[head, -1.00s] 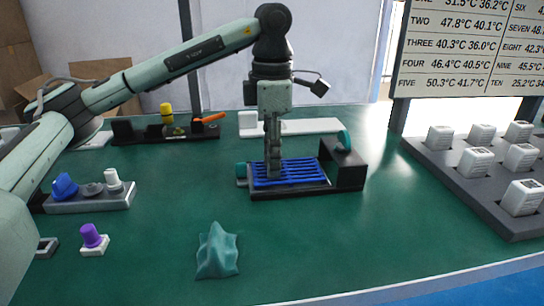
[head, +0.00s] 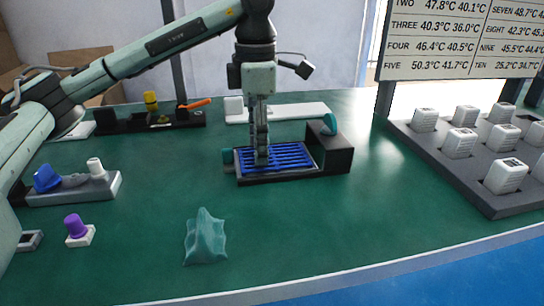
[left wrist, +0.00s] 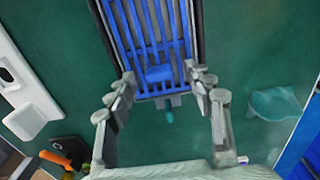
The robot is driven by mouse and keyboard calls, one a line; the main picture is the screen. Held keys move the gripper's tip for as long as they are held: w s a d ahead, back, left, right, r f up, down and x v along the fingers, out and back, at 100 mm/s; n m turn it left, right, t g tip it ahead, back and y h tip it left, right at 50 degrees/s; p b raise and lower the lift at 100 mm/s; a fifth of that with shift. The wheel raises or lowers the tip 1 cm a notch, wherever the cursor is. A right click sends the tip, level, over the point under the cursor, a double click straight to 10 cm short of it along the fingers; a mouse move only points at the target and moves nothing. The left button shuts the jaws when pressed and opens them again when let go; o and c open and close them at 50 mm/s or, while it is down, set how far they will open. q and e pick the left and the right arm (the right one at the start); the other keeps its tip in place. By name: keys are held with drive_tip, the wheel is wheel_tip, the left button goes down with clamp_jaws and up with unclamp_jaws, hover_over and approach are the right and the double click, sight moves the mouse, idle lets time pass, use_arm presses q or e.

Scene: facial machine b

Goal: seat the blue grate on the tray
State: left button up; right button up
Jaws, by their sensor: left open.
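The blue grate (head: 290,156) lies in the black tray (head: 285,177), inside its rim and looking flat; I cannot tell if every edge is fully down. My left gripper (head: 261,158) points down over the left part of the grate. In the left wrist view, the grate (left wrist: 150,35) with a solid blue handle block lies between the dark tray rims (left wrist: 197,30). There the left gripper's fingers (left wrist: 165,88) are spread apart with nothing between them, on either side of the grate's near end. My right gripper is not in view.
A black block with a teal knob (head: 329,124) stands at the tray's right end. A crumpled teal piece (head: 205,238) lies in front. A grey rack of white blocks (head: 440,160) is at right. A grey base with knobs (head: 75,190) is at left.

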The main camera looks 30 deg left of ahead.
use_arm(q)
wheel_tip(320, 180, up, 12)
drive_tip(key=shift+f, duration=0.25)
